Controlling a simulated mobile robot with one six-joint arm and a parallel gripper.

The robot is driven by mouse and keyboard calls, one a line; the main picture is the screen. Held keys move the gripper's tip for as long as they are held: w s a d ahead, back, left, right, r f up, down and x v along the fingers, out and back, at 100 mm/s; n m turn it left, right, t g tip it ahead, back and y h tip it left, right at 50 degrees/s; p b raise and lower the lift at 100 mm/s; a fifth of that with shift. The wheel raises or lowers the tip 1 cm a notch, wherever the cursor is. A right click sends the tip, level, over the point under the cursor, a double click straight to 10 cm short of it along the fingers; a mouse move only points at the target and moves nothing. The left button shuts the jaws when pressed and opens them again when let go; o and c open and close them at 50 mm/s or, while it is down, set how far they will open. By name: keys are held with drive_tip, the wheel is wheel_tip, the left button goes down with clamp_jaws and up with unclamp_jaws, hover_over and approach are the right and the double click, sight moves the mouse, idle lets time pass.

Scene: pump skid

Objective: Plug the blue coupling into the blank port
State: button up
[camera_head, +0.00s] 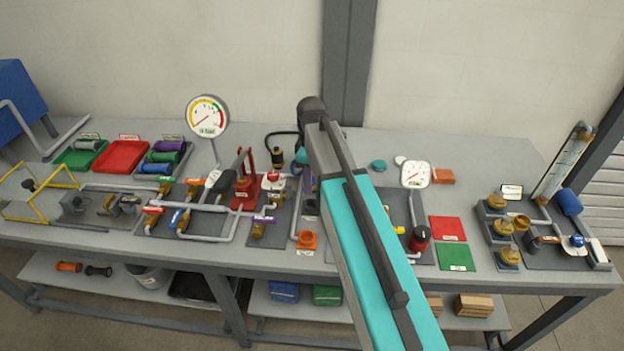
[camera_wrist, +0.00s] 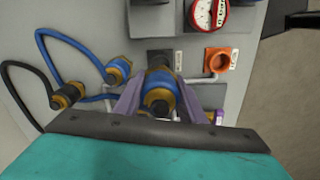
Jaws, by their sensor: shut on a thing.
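My gripper (camera_wrist: 161,84) has purple fingers shut on the blue coupling (camera_wrist: 160,96), which has brass-coloured rings, in the wrist view. I cannot tell whether the two touch. An orange port (camera_wrist: 220,60) is to its right. In the head view the dark port (camera_head: 311,207) sits behind the orange port (camera_head: 306,240). My arm hides most of my gripper and the coupling there. The port labels are too small to read, so I cannot tell for sure which port is blank.
A red-rimmed dial (camera_wrist: 208,13) is beyond the ports. A red stand (camera_head: 246,190) and valve pipework (camera_head: 183,215) are at left in the head view.

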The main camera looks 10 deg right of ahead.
drive_tip(key=shift+s+f+b, duration=0.1)
drive_tip(key=shift+f+b, duration=1.5)
drive_tip(key=shift+f, duration=1)
drive_tip(key=shift+p, duration=0.3)
drive_tip(key=shift+f+b, duration=0.55)
drive_tip(key=shift+f, duration=0.8)
idle(0.6)
